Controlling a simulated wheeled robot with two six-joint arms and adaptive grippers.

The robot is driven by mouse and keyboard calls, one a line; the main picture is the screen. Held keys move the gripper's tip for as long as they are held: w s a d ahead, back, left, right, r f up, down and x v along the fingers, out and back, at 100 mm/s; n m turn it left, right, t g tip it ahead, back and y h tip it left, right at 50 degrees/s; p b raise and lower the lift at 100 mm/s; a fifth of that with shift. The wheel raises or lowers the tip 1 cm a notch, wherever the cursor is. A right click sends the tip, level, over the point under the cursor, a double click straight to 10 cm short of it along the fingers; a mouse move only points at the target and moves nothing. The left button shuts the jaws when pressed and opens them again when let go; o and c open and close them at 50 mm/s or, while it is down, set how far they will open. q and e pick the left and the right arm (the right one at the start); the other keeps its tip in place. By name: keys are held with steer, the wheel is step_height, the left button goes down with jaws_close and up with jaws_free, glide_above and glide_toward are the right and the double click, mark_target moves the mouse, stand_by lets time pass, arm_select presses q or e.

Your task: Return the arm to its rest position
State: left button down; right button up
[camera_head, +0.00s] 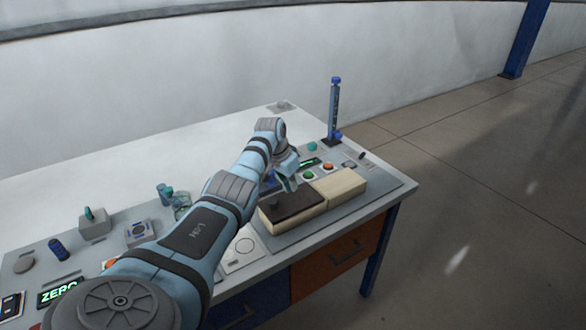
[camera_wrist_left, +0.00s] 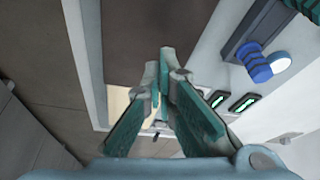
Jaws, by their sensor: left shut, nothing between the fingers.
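My left arm reaches from the lower left across the workbench in the head view. Its gripper (camera_head: 290,183) hangs above or just behind a block with a dark top (camera_head: 292,207), near the bench's right end. The arm hides part of the bench. In the left wrist view the teal fingers of the left gripper (camera_wrist_left: 164,72) come together at the tips, with nothing held between them. Whether the fingers touch the block cannot be told. My right gripper is in neither view.
A pale wooden block (camera_head: 340,186) adjoins the dark-topped one. Push buttons (camera_head: 318,171) and a tall blue post (camera_head: 335,110) stand behind. A grey box with a lever (camera_head: 94,222) and a lit ZERO display (camera_head: 58,292) are at the left. Open floor lies right of the bench.

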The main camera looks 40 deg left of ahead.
arm_select(q)
steer(key=p+v, duration=0.1)
steer(key=v, duration=0.9)
steer(key=shift+p, duration=0.35)
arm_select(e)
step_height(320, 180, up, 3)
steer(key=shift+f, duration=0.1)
arm_select(q)
steer(key=shift+a+f, duration=0.1)
steer(key=shift+a, duration=0.05)
